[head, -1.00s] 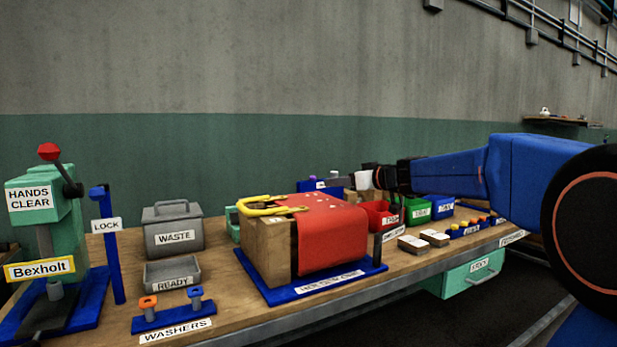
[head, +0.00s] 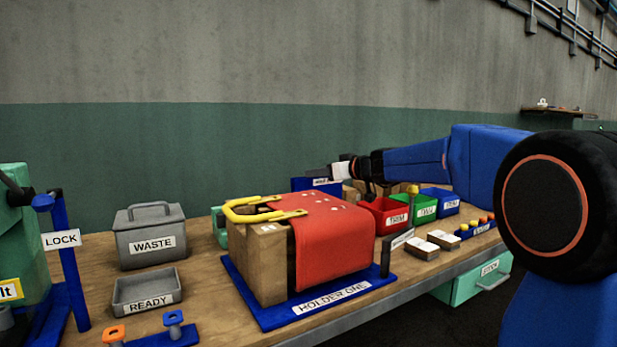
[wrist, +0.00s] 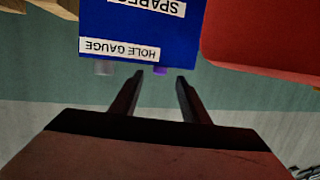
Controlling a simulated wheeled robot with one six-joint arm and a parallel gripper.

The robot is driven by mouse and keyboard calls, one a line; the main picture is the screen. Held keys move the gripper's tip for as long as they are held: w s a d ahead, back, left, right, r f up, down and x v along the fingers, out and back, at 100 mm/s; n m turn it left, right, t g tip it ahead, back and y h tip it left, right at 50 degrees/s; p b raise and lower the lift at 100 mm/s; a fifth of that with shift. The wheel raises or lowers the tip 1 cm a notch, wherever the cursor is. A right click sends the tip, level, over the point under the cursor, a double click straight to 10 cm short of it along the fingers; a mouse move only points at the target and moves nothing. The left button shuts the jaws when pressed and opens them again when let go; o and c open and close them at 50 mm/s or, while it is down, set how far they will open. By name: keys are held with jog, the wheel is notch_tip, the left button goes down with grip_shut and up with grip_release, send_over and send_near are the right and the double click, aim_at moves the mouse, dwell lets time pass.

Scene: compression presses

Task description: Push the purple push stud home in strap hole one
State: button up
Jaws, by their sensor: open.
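A small purple piece, likely the purple push stud (wrist: 160,72), shows at the edge of a blue stand (wrist: 140,35) in the wrist view, between and just beyond my fingertips. Most of it is hidden, and I cannot make it out in the head view. My gripper (wrist: 157,80) is open and empty. In the head view my gripper (head: 345,171) is at the blue stand (head: 312,184), behind the red strap. The red strap (head: 335,250) lies over a wooden block on the blue base marked HOLDER ONE (head: 333,299). Small holes or studs dot its top; which is hole one is unclear.
A yellow clamp-like piece (head: 240,214) lies on the block. Red (head: 390,217), green (head: 425,208) and blue (head: 443,203) bins stand to the right. WASTE (head: 152,243) and READY (head: 148,297) boxes are left. A grey piece (wrist: 104,68) sits beside the purple one.

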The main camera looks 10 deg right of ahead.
jog(key=shift+x, duration=1.45)
grip_shut()
jog(key=shift+r, duration=0.15)
notch_tip(320, 180, up, 10)
jog(key=shift+d, duration=0.15)
